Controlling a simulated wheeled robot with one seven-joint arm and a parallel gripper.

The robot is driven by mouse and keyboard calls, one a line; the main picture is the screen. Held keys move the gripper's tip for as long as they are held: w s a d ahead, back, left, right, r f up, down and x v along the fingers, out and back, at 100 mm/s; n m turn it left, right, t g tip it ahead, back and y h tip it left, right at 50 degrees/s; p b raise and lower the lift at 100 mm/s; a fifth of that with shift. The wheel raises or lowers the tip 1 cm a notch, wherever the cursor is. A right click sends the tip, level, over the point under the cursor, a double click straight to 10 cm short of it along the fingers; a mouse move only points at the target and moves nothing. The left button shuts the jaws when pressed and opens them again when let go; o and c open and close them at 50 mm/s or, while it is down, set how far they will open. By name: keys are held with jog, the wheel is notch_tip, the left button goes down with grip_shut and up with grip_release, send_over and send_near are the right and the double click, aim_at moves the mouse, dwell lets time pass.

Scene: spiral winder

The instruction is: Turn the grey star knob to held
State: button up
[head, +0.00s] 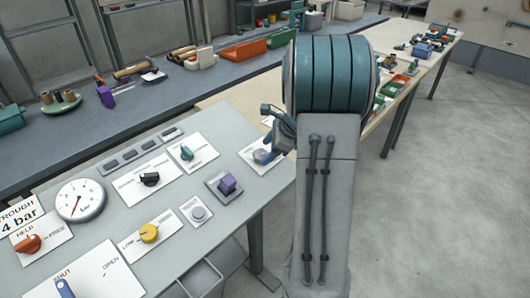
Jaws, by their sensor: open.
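A blue-grey knob (264,156) sits on a white plate (246,155) at the right end of the sloping grey panel. It is the likeliest grey star knob, but its lobes and pointing direction are too small and covered to tell. My gripper (277,144) is open, close over the right side of this knob. It is mostly hidden behind my arm, and I cannot tell whether it touches the knob. Any lettering on this plate is unreadable or hidden.
The panel also bears an orange knob (27,243), a yellow knob (149,233), a black knob (150,179), a teal knob (186,154), a purple knob (227,184), a round grey button (198,213), a blue lever (64,288) and a gauge (80,200). Benches stand behind; floor at right is clear.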

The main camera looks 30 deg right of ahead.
jog(key=v, duration=1.1)
jog(key=shift+r, duration=0.15)
jog(key=s+a+n+g+h, duration=0.1)
jog(key=s+a+n, duration=0.35)
jog(key=a, duration=0.25)
jog(key=s+a+n+g, duration=0.1)
jog(key=s+a+n, duration=0.2)
jog(key=a+n, duration=0.35)
jog(key=s+a+f+n+h, duration=0.2)
jog(key=s+a+n, duration=0.5)
jog(key=s+n, duration=0.5)
jog(key=shift+a+h, duration=0.4)
jog(key=shift+h, duration=0.3)
